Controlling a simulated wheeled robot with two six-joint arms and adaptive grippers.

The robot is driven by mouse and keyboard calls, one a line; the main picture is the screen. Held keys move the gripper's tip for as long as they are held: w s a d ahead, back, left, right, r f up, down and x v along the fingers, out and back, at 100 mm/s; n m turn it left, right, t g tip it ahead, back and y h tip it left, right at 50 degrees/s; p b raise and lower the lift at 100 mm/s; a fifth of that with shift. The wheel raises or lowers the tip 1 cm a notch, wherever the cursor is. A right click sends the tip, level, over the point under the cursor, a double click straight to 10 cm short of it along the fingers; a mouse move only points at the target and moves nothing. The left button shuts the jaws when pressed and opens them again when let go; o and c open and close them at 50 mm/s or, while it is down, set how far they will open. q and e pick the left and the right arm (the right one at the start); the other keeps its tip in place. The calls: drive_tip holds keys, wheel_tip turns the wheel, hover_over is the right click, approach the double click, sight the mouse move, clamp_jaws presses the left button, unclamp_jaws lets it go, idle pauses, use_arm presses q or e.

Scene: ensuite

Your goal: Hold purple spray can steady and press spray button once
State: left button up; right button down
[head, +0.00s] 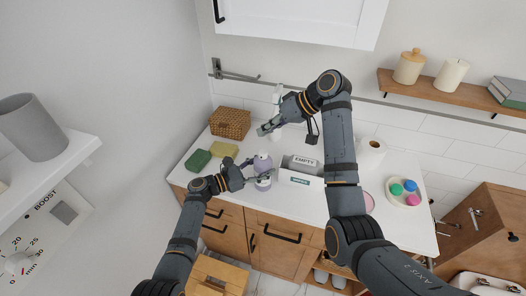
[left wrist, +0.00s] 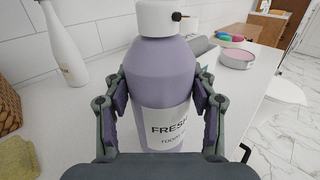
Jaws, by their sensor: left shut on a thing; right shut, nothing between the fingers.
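The purple spray can (head: 262,162) stands upright on the white counter. In the left wrist view the can (left wrist: 165,75) has a white top (left wrist: 158,16) with a small dark nozzle and a label reading "FRESH". My left gripper (head: 254,173) is shut around the can's body, with one finger (left wrist: 115,105) on each side. My right gripper (head: 262,131) is shut and empty, above and behind the can in the head view, apart from its top. The button's upper face is not clear in either view.
A white bottle (left wrist: 62,45) stands behind the can. A wicker basket (head: 230,122), yellow sponge (head: 224,150) and green sponge (head: 198,160) lie left.

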use_arm(q)
drive_tip(key=o, duration=1.4)
